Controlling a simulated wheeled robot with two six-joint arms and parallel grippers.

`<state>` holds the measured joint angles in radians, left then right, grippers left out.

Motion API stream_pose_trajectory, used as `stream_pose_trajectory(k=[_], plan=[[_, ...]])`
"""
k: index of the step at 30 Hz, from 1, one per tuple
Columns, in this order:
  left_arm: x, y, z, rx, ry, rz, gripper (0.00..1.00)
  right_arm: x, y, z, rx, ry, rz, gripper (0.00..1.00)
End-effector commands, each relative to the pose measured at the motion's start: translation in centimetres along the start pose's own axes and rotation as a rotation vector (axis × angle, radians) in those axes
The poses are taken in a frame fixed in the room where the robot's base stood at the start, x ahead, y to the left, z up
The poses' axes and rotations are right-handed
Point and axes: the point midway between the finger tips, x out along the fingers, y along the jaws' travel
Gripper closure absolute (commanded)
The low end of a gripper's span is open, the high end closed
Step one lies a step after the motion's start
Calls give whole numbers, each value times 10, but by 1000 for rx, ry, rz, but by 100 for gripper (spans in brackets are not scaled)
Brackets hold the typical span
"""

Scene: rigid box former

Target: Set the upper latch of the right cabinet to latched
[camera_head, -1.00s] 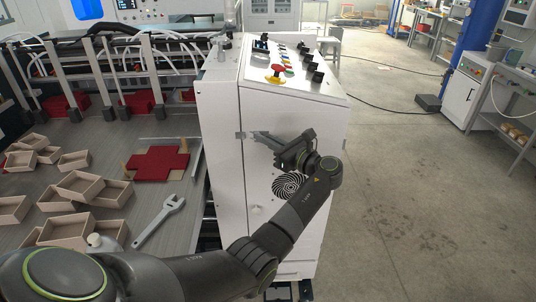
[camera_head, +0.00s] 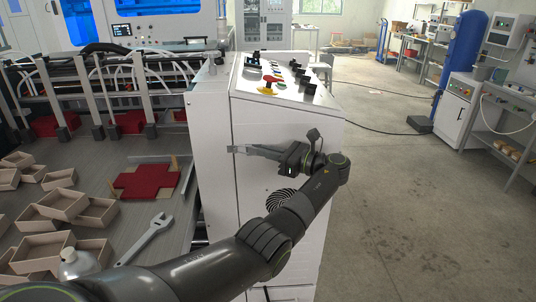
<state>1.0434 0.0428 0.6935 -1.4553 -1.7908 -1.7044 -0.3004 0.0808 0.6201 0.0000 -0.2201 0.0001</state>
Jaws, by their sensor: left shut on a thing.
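The white right cabinet (camera_head: 250,215) stands in the middle under a sloped control panel. Its upper latch (camera_head: 232,149) is a small grey piece near the front's left edge, mostly hidden by my fingers. My left gripper (camera_head: 243,150) reaches in from the right of the latch, its fingers pointing left and nearly level. It is shut on the latch, as far as the small view shows. The latch's exact angle cannot be told. My right gripper is not in view.
A red emergency button (camera_head: 269,82) and several black knobs sit on the panel. A round fan grille (camera_head: 282,198) is partly behind my forearm. At left, a worktable holds wooden trays (camera_head: 62,204), a wrench (camera_head: 150,238) and a red blank (camera_head: 147,182).

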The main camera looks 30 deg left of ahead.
Motion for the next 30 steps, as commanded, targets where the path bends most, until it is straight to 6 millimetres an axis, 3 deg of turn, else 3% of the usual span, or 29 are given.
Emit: stream_pose_trajectory(k=[7,9,12,30], plan=[[0,-2,3,-6,-3,-6,100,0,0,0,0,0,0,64],[0,-2,3,-5,-3,-6,84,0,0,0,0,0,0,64],[0,-1,2,-4,-2,-5,74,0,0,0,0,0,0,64],[0,0,0,0,0,-2,74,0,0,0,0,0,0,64]])
